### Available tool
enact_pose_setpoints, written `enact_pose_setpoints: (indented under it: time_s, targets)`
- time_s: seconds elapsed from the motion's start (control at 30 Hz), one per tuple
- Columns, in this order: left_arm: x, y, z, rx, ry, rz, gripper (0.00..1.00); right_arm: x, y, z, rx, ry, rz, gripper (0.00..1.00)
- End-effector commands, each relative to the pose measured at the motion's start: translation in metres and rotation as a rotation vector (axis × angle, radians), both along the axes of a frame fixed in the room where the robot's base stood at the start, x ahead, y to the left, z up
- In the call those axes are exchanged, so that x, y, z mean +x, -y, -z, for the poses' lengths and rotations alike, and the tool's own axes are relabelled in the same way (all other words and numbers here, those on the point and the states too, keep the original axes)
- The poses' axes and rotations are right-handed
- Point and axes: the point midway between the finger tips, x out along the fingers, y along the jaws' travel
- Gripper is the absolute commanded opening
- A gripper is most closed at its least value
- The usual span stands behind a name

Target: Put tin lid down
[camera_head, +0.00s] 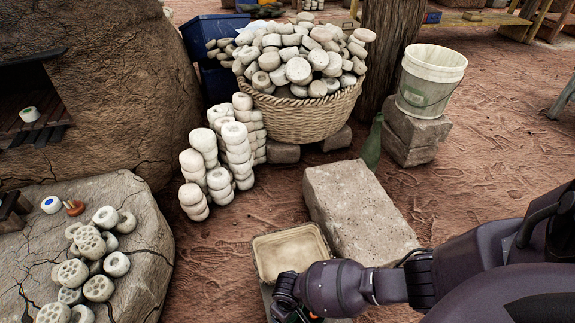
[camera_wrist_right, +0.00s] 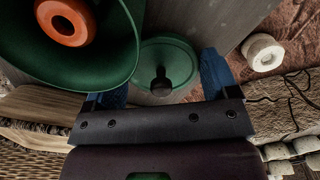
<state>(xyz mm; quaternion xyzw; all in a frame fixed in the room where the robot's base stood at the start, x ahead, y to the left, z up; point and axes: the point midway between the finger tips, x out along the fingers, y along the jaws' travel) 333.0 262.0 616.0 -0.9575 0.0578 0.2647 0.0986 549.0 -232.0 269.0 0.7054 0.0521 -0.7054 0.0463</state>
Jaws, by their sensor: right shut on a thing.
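The tin lid (camera_wrist_right: 178,55) is a round green disc with a dark knob, seen in the right wrist view between the two blue fingertips of my right gripper (camera_wrist_right: 165,82). The gripper is shut on it. A grey flat surface lies behind the lid; I cannot tell whether the lid touches it. In the head view my right gripper (camera_head: 288,310) is cut off at the bottom edge, and the lid is not visible there. My left gripper is not in view.
A green open tin (camera_wrist_right: 45,72) holding an orange ring (camera_wrist_right: 65,22) is close beside the lid. A pale ring (camera_wrist_right: 262,52) lies to the right. In the head view, a shallow pan (camera_head: 262,262), a stone block (camera_head: 355,210) and a full basket (camera_head: 310,122) stand ahead.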

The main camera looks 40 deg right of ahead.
Motion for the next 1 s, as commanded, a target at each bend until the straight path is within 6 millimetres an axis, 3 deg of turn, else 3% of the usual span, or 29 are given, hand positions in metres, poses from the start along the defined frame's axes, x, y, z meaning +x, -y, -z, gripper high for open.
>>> enact_pose_setpoints:
  time_s: [0.1, 0.13, 0.27, 0.5, 0.63, 1.0]
  targets:
    - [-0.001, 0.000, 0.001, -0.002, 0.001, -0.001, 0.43, -0.001, 0.000, 0.004, 0.000, -0.002, 0.000, 0.59]
    - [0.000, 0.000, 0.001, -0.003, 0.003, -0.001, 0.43, -0.001, 0.000, 0.004, 0.000, -0.002, 0.000, 0.82]
    - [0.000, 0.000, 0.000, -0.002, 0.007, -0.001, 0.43, 0.000, 0.000, 0.003, 0.000, 0.000, 0.000, 1.00]
    - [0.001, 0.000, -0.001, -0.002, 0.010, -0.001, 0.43, 0.001, 0.000, 0.001, 0.000, 0.001, 0.000, 1.00]
    - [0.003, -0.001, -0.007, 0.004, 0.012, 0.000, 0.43, 0.003, 0.001, -0.010, -0.001, 0.006, 0.000, 1.00]
    - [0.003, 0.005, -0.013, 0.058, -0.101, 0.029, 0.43, 0.008, 0.000, -0.082, 0.001, 0.016, 0.000, 1.00]
